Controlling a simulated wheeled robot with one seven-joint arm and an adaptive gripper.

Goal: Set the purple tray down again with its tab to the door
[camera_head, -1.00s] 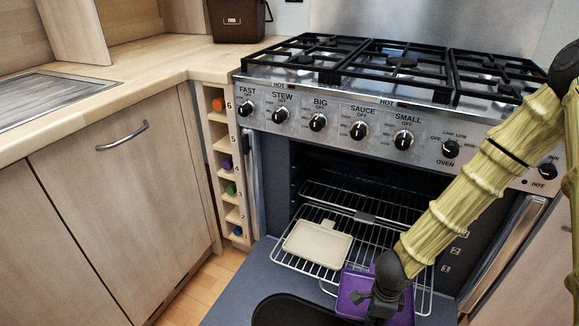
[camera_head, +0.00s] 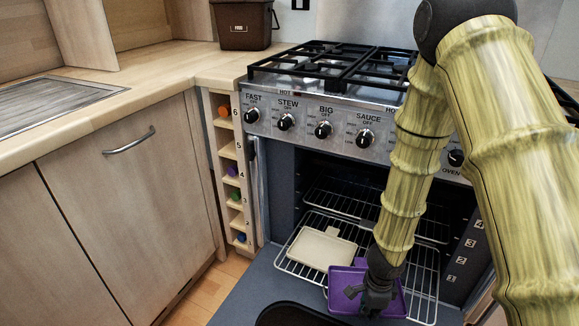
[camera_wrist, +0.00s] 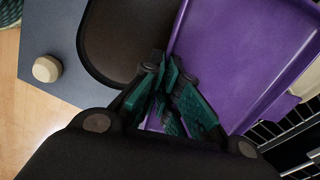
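The purple tray (camera_head: 345,283) is at the front of the pulled-out oven rack (camera_head: 428,290), right of and close to the cream tray (camera_head: 318,250). In the head view I cannot tell whether it rests on the wires or is just above them. My gripper (camera_head: 377,298) is over its front part, pointing down. In the wrist view my gripper (camera_wrist: 168,72) has its fingers close together at the edge of the purple tray (camera_wrist: 235,55), apparently shut on it. A small purple piece shows at the tray's far side beside my wrist; I cannot tell if it is the tab.
The open oven door (camera_head: 245,295) lies below the rack, with a dark rounded shape (camera_wrist: 125,40) by the tray. Another rack (camera_head: 335,203) is higher inside the oven. My arm hides the right side of the cooker.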

